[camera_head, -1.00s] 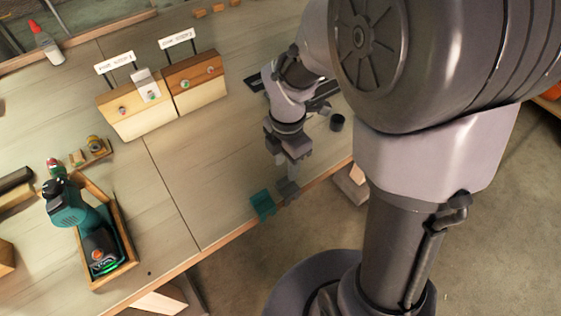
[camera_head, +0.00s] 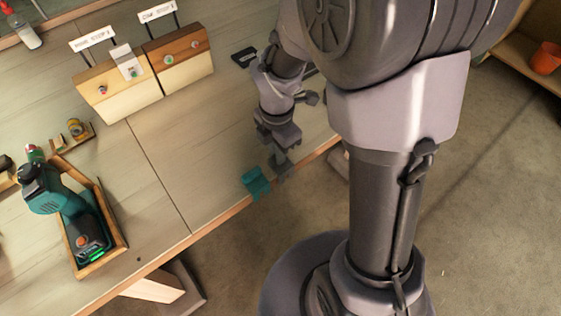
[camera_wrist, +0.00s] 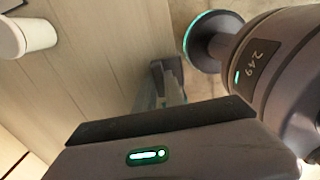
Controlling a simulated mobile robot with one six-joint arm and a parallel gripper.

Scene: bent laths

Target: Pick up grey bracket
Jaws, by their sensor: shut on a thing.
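The grey bracket (camera_head: 281,169) is at the front edge of the workbench in the head view, just right of a teal bracket (camera_head: 256,182). My gripper (camera_head: 281,155) points down and is shut on the grey bracket, its upper part hidden by the jaws. I cannot tell whether the bracket touches the bench. In the wrist view, grey parts (camera_wrist: 168,82) show beyond the dark gripper body; I cannot tell finger from bracket there.
A wooden tray (camera_head: 120,243) holding a teal power tool (camera_head: 72,215) is at the left. Two wooden boxes with labels (camera_head: 118,95) stand at the back. The bench middle (camera_head: 180,155) is clear. An orange pot (camera_head: 546,58) is far right.

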